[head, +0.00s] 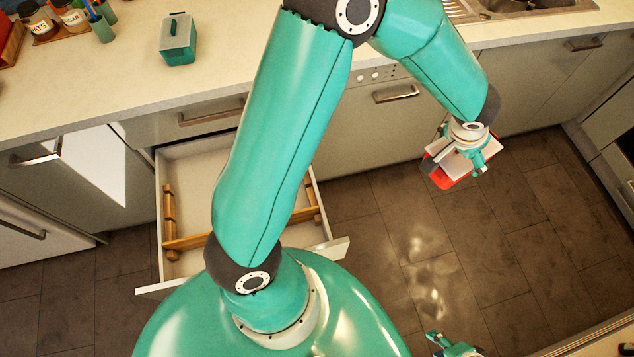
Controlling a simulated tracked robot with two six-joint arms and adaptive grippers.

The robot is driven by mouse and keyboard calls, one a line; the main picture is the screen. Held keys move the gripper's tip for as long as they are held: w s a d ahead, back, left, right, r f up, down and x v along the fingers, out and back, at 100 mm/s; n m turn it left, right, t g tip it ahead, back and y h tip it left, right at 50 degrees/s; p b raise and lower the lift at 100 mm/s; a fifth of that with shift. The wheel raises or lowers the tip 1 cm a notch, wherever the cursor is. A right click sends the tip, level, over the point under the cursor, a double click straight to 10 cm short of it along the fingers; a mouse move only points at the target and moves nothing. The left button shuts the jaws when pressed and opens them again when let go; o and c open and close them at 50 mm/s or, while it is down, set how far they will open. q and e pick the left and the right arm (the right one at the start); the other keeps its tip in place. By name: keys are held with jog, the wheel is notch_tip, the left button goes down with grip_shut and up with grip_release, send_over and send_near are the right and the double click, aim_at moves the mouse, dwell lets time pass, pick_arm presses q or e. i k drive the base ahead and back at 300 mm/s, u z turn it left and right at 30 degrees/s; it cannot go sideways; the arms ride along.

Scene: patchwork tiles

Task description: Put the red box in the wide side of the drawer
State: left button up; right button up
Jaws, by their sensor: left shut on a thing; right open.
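The red box (436,177) is held in my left gripper (457,164), which is shut on it above the floor to the right of the drawer. The gripper hides much of the box. The open drawer (187,155) is pulled out below the counter. Wooden dividers (170,205) split it into compartments, with a long bar across its front part and shorter pieces at left and right. My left arm hides the middle of the drawer. My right gripper (456,346) is open at the bottom edge and is partly cut off.
The counter (110,95) holds a teal box with a handle (178,42), jars (72,18) and a teal cup (102,28). The tiled floor (400,235) right of the drawer is clear.

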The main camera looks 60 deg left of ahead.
aim_at(209, 207)
jog(key=z, duration=0.25)
jog(key=i, duration=1.3)
jog(key=u, duration=2.85)
